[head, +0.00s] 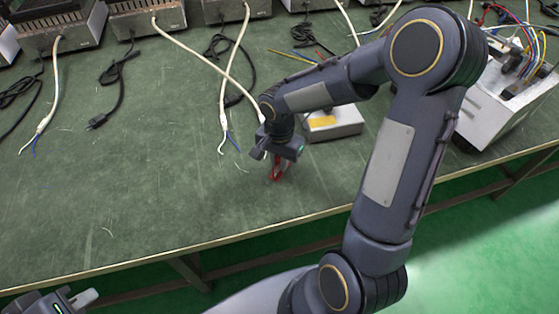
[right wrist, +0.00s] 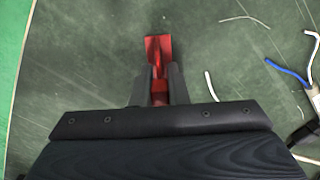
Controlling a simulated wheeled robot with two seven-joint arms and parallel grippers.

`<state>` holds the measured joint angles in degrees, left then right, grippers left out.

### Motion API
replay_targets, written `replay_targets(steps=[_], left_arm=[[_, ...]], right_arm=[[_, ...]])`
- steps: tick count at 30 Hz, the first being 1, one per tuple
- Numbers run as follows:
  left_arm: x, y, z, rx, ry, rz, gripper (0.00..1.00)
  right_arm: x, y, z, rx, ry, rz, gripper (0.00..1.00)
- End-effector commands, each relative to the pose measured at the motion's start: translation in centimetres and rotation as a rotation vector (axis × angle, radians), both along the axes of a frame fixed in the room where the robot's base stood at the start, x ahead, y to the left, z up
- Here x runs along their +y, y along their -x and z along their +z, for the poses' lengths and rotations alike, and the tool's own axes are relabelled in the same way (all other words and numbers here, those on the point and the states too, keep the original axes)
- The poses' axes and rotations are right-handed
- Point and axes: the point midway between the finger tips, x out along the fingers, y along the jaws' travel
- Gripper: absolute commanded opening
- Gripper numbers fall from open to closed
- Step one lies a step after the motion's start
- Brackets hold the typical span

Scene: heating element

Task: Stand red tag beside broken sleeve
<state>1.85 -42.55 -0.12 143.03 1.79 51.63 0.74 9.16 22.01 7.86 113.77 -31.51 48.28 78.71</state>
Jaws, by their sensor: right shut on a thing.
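My right gripper (head: 279,163) points down over the green bench, shut on the red tag (head: 276,172). In the right wrist view the tag (right wrist: 158,47) sticks out beyond the two fingers (right wrist: 158,88). I cannot tell whether it touches the bench. A white cable sleeve (head: 223,118) with bare blue and white wire ends lies left of the gripper. A similar wire end (right wrist: 288,72) shows at the right of the wrist view. Another frayed cable end (head: 41,126) lies far left. I cannot tell which sleeve is broken. My left gripper (head: 72,301) is partly cut off at the bottom left.
Metal boxes with cables (head: 148,15) line the back of the bench (head: 130,190). A white box with a yellow label (head: 333,122) stands behind the right gripper. An open box with coloured wires (head: 505,105) is at right. The front left bench is mostly clear.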

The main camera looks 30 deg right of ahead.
Motion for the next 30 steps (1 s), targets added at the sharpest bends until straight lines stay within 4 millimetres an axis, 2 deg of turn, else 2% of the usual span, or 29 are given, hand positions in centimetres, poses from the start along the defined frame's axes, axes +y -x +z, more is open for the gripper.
replay_targets(steps=[4, 5, 10, 18, 22, 30], left_arm=[[0.0, 0.0, -0.5, 0.000, 0.000, 0.000, 0.00], [0.0, 0.0, -0.4, 0.000, 0.000, 0.000, 0.00], [0.0, 0.0, -0.3, 0.000, 0.000, 0.000, 0.00], [0.0, 0.0, -0.2, 0.000, 0.000, 0.000, 0.00], [0.0, 0.0, 0.3, 0.000, 0.000, 0.000, 0.00], [0.0, 0.0, 1.9, 0.000, 0.000, 0.000, 0.00]], right_arm=[[0.0, 0.0, -0.4, 0.000, 0.000, 0.000, 0.00], [0.0, 0.0, -0.4, 0.000, 0.000, 0.001, 0.15], [0.0, 0.0, -0.3, 0.000, 0.000, 0.000, 0.36], [0.0, 0.0, -0.2, 0.001, 0.001, 0.000, 0.36], [0.0, 0.0, 0.8, -0.002, 0.001, 0.000, 0.36], [0.0, -0.1, 6.5, -0.005, 0.001, -0.001, 0.36]])
